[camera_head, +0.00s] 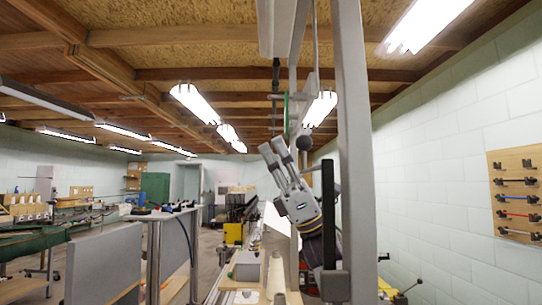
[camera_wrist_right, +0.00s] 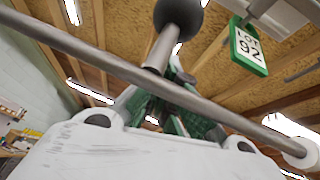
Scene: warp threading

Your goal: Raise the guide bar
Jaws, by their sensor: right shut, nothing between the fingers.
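A long grey metal bar (camera_wrist_right: 105,65) crosses the right wrist view on a slant, close to the camera; it looks like the guide bar, but I cannot be sure. A dark ball knob (camera_wrist_right: 178,17) on a short metal stem stands above it. The knob also shows in the head view (camera_head: 304,143), just right of my raised fingers. My right gripper (camera_head: 272,147) points up and left beside the upright frame, shut and empty. I cannot tell whether it touches the bar. My left gripper is out of view.
A tall grey post (camera_head: 355,120) stands right of my right gripper. A green-edged tag reading "LOT 92" (camera_wrist_right: 248,47) hangs near the bar. A grey panel (camera_head: 105,265) stands at the lower left. A wooden pegboard (camera_head: 517,195) hangs on the right wall.

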